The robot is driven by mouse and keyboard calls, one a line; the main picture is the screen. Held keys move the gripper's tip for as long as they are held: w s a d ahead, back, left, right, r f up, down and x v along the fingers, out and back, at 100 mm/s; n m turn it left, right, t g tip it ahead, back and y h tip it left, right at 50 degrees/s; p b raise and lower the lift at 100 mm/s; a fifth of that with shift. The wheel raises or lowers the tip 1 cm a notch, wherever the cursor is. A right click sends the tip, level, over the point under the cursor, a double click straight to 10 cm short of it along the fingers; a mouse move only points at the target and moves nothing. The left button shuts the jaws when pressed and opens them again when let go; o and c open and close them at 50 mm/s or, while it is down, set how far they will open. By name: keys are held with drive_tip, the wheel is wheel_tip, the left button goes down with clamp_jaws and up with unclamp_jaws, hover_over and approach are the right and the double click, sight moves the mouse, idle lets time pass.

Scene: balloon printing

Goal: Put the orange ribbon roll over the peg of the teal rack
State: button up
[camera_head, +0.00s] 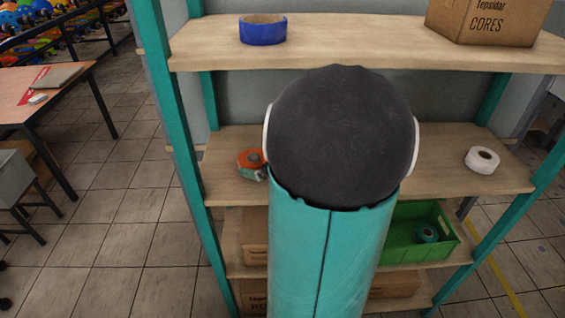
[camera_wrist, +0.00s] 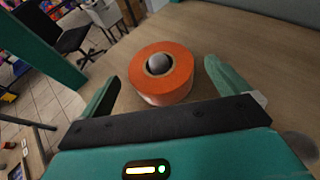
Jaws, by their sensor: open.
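The orange ribbon roll (camera_wrist: 176,86) lies flat on the wooden shelf of the teal rack (camera_head: 180,120). A grey rounded knob (camera_wrist: 158,64), which looks like the peg's top, shows in the roll's hole, so the roll appears to be around it. The peg's lower part is hidden. My gripper (camera_wrist: 162,70) is open, with one finger on each side of the roll's near part and visible gaps to both. In the head view the roll (camera_head: 250,157) is at the middle shelf's left, partly hidden by my arm.
The same shelf holds a white roll (camera_head: 482,160) at the right. A blue roll (camera_head: 263,30) and a cardboard box (camera_head: 487,20) stand on the shelf above. A table (camera_head: 40,90) stands at the left.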

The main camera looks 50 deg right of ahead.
drive_tip(key=v, duration=1.2)
drive_tip(key=shift+s, duration=0.15)
